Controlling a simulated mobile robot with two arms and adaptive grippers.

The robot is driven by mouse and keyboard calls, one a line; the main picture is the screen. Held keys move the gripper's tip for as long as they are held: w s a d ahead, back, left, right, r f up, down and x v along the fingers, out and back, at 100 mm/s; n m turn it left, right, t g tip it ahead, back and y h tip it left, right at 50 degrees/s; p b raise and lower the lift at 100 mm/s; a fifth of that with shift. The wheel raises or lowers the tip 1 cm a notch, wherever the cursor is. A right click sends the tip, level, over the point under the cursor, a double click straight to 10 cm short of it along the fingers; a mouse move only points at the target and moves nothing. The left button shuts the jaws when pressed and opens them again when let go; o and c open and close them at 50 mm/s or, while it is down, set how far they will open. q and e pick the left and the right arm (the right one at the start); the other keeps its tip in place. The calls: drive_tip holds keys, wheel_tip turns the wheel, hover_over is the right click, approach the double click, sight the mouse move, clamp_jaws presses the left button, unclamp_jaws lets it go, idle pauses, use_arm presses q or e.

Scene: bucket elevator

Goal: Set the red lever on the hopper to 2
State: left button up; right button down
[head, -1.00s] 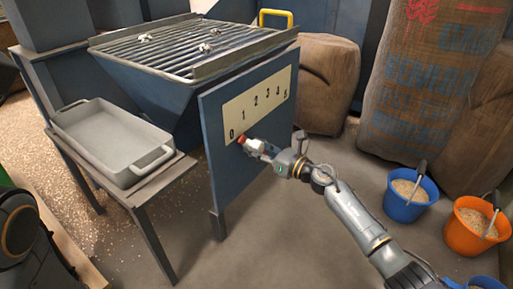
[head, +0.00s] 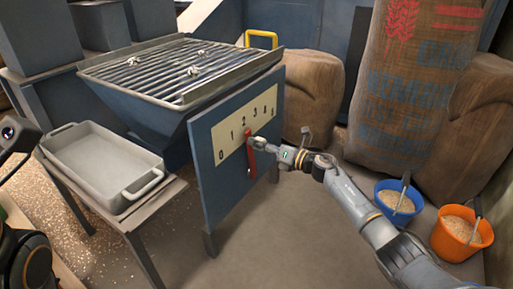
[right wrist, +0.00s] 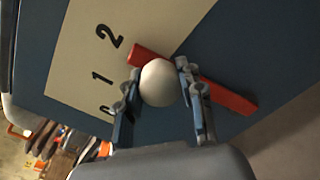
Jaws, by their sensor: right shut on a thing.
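The red lever (head: 252,163) is on the blue side panel of the hopper (head: 150,110). Its upper end stands just below the 2 on the cream scale plate (head: 229,142), which runs from 0 at the left to higher numbers at the right. In the right wrist view the red lever (right wrist: 228,96) has its tip beside the 2. My right gripper (head: 260,143) is shut on the lever's pale round knob (right wrist: 158,82), with one finger on each side of it. The gripper also shows in the right wrist view (right wrist: 162,95).
A grey tray (head: 62,137) sits on a stand left of the hopper. Full sacks (head: 312,92) stand behind. A blue bucket (head: 383,208) and an orange bucket (head: 446,240), both with grain, stand at the right. The floor before the panel is clear.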

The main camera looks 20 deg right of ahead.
drive_tip(key=shift+w+d+r, duration=0.1)
drive_tip(key=shift+w+d, duration=0.05)
drive_tip(key=shift+d, duration=0.05)
drive_tip(key=c, duration=0.8)
unclamp_jaws()
drive_tip(key=v, duration=1.2)
drive_tip(key=shift+a, duration=0.1)
